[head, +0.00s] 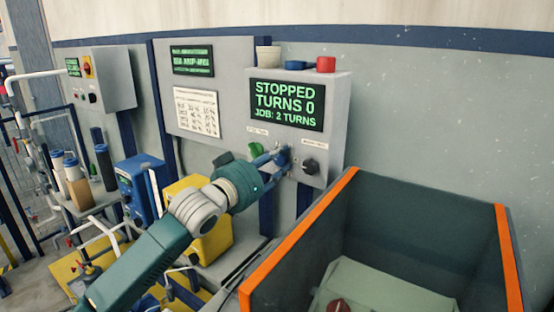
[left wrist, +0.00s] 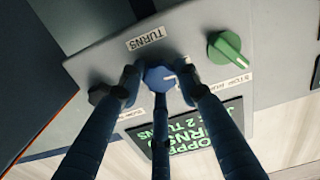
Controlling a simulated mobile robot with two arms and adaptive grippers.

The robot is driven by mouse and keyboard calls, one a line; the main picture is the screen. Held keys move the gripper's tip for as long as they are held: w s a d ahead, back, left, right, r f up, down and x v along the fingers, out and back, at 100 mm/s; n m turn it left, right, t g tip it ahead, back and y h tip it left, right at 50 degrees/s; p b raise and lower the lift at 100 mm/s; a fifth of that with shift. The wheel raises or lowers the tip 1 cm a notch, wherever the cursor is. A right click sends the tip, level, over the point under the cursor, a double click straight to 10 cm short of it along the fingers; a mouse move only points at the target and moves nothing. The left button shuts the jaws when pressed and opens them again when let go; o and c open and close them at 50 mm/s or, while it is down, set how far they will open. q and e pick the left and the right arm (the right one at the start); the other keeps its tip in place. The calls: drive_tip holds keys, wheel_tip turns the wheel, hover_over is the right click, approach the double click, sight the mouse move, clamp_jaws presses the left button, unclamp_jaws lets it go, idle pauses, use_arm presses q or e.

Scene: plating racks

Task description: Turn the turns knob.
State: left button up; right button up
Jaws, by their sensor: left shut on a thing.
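The blue turns knob (left wrist: 158,78) sits on the front of the grey control box (head: 339,115), under the label TURNS in the left wrist view. My left gripper (left wrist: 158,84) has its three dark blue fingers closed around the knob. In the head view my left gripper (head: 277,157) reaches the lower front of the box and mostly hides the knob. The display (head: 287,104) reads STOPPED, TURNS 0, JOB: 2 TURNS. My right gripper is not in view.
A green knob (left wrist: 226,47) and a black knob (left wrist: 100,93) flank the blue one. An orange-rimmed dark bin (head: 430,215) stands at the right front. A yellow box (head: 217,237) is behind my arm.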

use_arm(q)
drive_tip(key=m+p, duration=0.1)
drive_tip(key=m, duration=0.2)
drive_tip(key=r+m+p, duration=0.1)
drive_tip(key=m+p, duration=0.1)
drive_tip(key=m, duration=0.1)
drive_tip(key=shift+m+p, duration=0.8)
drive_tip(key=shift+m, duration=1.4)
drive_tip(key=o, duration=1.1)
drive_tip(key=shift+d, duration=0.1)
drive_tip(key=shift+f, duration=0.3)
drive_tip(key=shift+s+a+f, duration=0.15)
drive_tip(key=shift+s+a, duration=0.15)
drive_tip(key=shift+s, duration=0.15)
drive_tip(key=v, duration=1.1)
drive_tip(key=shift+r, duration=0.2)
